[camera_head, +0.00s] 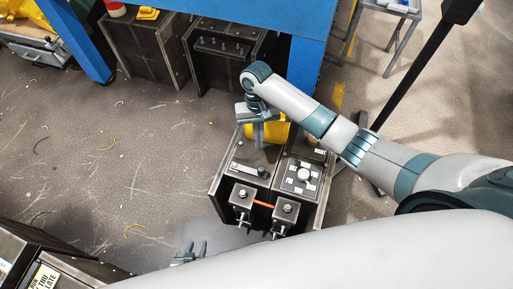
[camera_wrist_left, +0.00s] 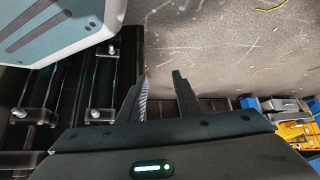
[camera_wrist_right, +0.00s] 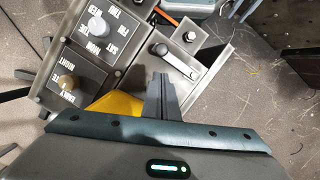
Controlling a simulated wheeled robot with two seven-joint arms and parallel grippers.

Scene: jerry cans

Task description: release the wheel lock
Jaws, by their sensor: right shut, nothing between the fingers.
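A dark metal cart (camera_head: 217,192) stands on the floor, with controls on its top. A grey lever with a round pivot lies on a plate (camera_head: 248,168) on the top's left part; the same lever (camera_wrist_right: 178,64) shows in the right wrist view. I cannot tell for sure that it is the wheel lock. My right gripper (camera_head: 258,145) is shut and empty above the top, behind the lever; its fingertips (camera_wrist_right: 160,76) appear just short of the lever, contact unclear. My left gripper (camera_head: 190,252) is open and empty, low and left of the cart; its fingers (camera_wrist_left: 162,75) stand apart.
A dial panel (camera_head: 303,175) sits right of the lever. Two clamp-like posts with an orange bar (camera_head: 263,204) are at the cart's front. A yellow object (camera_head: 268,131) is behind my right gripper. A blue table (camera_head: 250,22) stands behind. Floor to the left is clear.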

